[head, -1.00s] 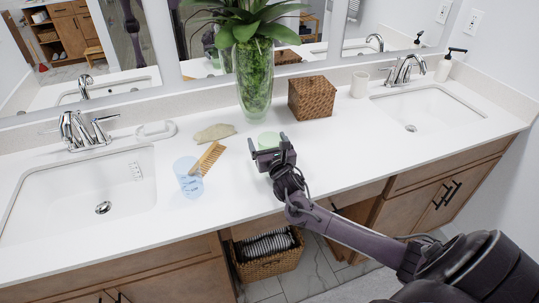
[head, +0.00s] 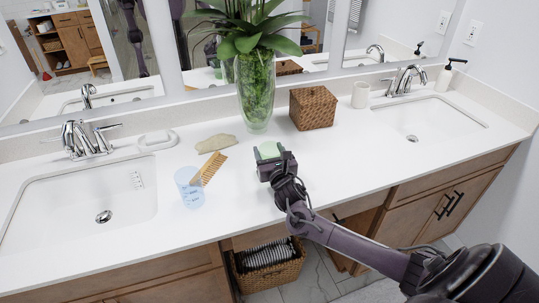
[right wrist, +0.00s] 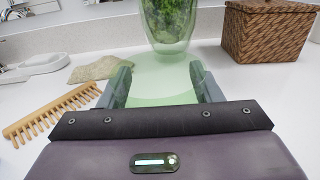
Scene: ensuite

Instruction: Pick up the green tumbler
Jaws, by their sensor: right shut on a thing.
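The green tumbler (head: 268,150) is pale and translucent and stands on the white counter in front of the glass vase. My right gripper (head: 270,164) is around it, shut on it from the front. In the right wrist view the tumbler (right wrist: 160,82) fills the space between the two fingers, and they press against its sides. The gripper hides its lower part in the head view, so I cannot tell whether its base touches the counter. My left gripper is not in view.
A glass vase with a plant (head: 256,95) stands just behind the tumbler, and a wicker box (head: 313,108) is to its right. A wooden comb (head: 209,169), a clear blue cup (head: 190,188) and a beige stone-like piece (head: 215,143) lie or stand to its left. Sinks flank the counter.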

